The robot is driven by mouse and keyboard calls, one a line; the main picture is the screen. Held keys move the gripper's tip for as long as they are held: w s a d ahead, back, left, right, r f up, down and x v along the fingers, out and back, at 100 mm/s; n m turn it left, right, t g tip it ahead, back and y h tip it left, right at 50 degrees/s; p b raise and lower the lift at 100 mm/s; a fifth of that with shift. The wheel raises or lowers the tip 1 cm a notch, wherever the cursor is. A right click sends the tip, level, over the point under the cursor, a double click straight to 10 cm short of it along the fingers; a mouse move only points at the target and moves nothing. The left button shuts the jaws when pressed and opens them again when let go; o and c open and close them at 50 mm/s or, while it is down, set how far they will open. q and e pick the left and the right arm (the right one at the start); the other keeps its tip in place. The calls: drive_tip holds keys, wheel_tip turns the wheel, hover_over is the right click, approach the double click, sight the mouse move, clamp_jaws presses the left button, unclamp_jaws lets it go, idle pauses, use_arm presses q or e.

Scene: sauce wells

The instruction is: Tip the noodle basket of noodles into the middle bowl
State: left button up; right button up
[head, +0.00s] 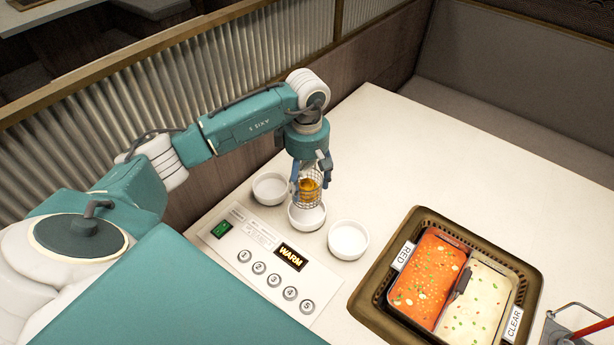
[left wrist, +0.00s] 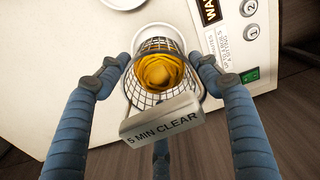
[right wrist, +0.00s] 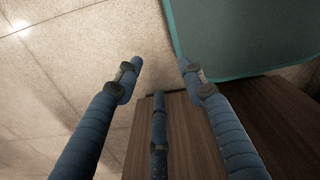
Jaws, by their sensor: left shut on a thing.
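My left gripper (head: 310,180) is shut on the wire noodle basket (head: 313,201), which holds yellow-orange noodles (head: 309,185). In the head view the basket looks about upright, over the middle bowl (head: 307,220), a white bowl partly hidden by it. I cannot tell whether basket and bowl touch. In the left wrist view the fingers (left wrist: 162,62) flank the basket (left wrist: 148,98); the noodles (left wrist: 160,72) lie inside it, and a grey tag reads "5 MIN CLEAR". My right gripper (right wrist: 161,65) shows only in the right wrist view, with its fingers apart and nothing between them.
White bowls stand to the left (head: 269,188) and right (head: 348,240) of the middle one. A control panel (head: 238,252) with numbered buttons and a "WARM" display lies in front. A brown-framed pot (head: 372,300) holds red and clear broth. Free table (head: 420,150) lies behind.

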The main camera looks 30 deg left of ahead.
use_arm(q)
drive_tip(key=shift+w+f, duration=0.1)
drive_tip(key=shift+f, duration=0.4)
wheel_tip(320, 180, down, 2)
drive_tip(key=shift+f+b, duration=0.1)
drive_tip(key=shift+b, duration=0.8)
drive_tip(key=shift+f, duration=0.3)
drive_tip(key=shift+f+b, duration=0.35)
drive_tip(key=shift+b, duration=0.25)
drive_tip(key=shift+f+b, duration=0.55)
drive_tip(key=shift+f, duration=0.05)
drive_tip(key=shift+f+b, duration=0.55)
drive_tip(key=shift+f, duration=0.2)
use_arm(e)
drive_tip(key=f, duration=0.1)
drive_tip(key=w+f, duration=0.1)
drive_tip(key=f, duration=0.1)
drive_tip(key=w+a+f, duration=0.1)
drive_tip(key=f, duration=0.1)
drive_tip(key=shift+f, duration=0.15)
drive_tip(key=shift+w, duration=0.1)
use_arm(q)
drive_tip(key=shift+a, duration=0.15)
